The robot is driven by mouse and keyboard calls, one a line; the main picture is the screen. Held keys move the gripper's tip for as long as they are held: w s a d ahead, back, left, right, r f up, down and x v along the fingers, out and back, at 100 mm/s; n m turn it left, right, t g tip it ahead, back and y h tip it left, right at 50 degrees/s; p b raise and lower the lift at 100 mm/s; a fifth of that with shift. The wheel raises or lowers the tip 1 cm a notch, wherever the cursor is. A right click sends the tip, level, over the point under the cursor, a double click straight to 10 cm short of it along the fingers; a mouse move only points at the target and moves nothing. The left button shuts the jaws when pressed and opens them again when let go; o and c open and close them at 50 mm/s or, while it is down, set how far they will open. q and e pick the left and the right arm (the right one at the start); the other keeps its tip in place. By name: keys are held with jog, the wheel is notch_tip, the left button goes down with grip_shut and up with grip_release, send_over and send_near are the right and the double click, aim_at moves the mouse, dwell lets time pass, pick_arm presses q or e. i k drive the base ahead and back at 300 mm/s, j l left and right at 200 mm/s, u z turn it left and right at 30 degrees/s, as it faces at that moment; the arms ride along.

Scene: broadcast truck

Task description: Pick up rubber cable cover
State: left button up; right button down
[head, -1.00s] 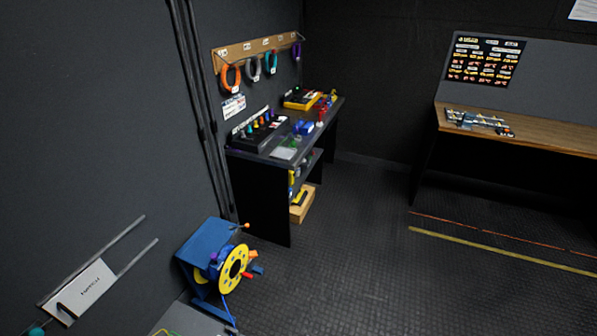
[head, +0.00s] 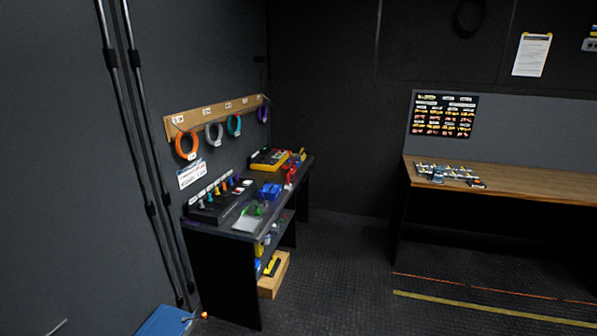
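I cannot make out a rubber cable cover for certain in the head view. A small yellow and black item (head: 271,266) lies in a wooden crate (head: 279,282) low under the dark workbench, too small to identify. A thin orange line (head: 480,289) and a yellow strip (head: 490,308) run along the floor at the right. Neither of my grippers shows.
The dark workbench (head: 205,231) stands against the left wall, holding tools and a yellow case (head: 269,160). Coiled cables hang on a wooden rack (head: 215,113) above. A wood-topped desk (head: 520,182) stands right. The dark floor (head: 335,285) between them is clear.

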aim_at(271, 267)
jog(key=i+l+z, duration=0.15)
jog(key=i+z, duration=0.3)
jog(key=i, duration=0.35)
jog(key=i+z, duration=0.1)
jog(key=i, duration=0.7)
jog(key=i+u, duration=0.25)
jog(key=i, duration=0.15)
jog(key=i+l+u, duration=0.45)
jog(key=i+u, duration=0.2)
jog(key=i+l+u, duration=0.6)
jog(key=u, duration=0.15)
jog(key=i+l+u, duration=0.2)
jog(key=l+u, duration=0.15)
jog(key=l, duration=0.1)
